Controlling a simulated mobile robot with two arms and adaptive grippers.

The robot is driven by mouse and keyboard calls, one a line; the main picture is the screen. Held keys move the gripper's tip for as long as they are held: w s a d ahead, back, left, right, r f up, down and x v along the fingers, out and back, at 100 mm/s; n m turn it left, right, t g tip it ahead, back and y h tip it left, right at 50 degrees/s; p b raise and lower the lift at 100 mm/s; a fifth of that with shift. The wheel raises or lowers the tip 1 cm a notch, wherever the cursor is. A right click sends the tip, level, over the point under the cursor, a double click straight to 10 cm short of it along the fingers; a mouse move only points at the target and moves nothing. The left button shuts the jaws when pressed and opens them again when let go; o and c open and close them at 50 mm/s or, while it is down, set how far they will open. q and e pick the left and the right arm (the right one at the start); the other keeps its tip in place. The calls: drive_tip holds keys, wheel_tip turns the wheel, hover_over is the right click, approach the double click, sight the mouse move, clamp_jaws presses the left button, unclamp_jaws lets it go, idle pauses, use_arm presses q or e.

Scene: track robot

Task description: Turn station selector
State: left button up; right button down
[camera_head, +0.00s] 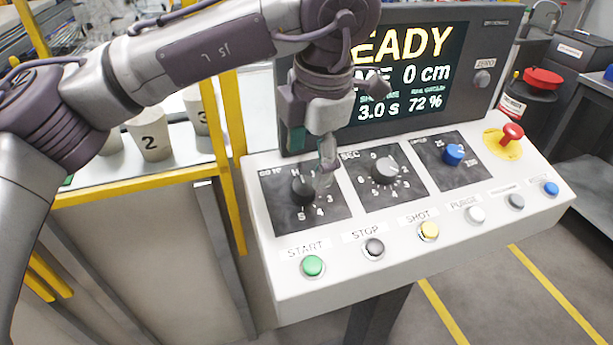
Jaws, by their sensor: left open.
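The station selector appears to be the leftmost dial, a black knob (301,190) on a dark plate marked H and numbers such as 3, 4 and 5. It sits on the sloping white control panel (262,240). My left gripper (326,172) comes down from above and is open, its fingers pointing down just right of the knob. The fingers overlap the knob's right side and part of the scale, so I cannot tell whether they touch it. The knob's pointer direction is not clear. My right gripper is not in view.
A grey knob (385,171) and a blue knob (453,154) sit right of the selector. Several buttons, including green START (312,266), line the front. A red emergency stop (511,133) is at right. The READY screen (405,80) stands behind. Numbered cups (150,142) and yellow posts (226,120) are left.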

sight(305, 185)
use_arm(q)
drive_tip(key=f, duration=0.4)
drive_tip(key=shift+w+a+f, duration=0.1)
drive_tip(key=shift+w+a, duration=0.2)
drive_tip(key=shift+w, duration=0.05)
drive_tip(key=shift+w+f, duration=0.1)
drive_tip(key=shift+f, duration=0.55)
drive_tip(key=shift+c, duration=0.5)
drive_tip(key=c, duration=0.8)
drive_tip(key=shift+c, duration=1.2)
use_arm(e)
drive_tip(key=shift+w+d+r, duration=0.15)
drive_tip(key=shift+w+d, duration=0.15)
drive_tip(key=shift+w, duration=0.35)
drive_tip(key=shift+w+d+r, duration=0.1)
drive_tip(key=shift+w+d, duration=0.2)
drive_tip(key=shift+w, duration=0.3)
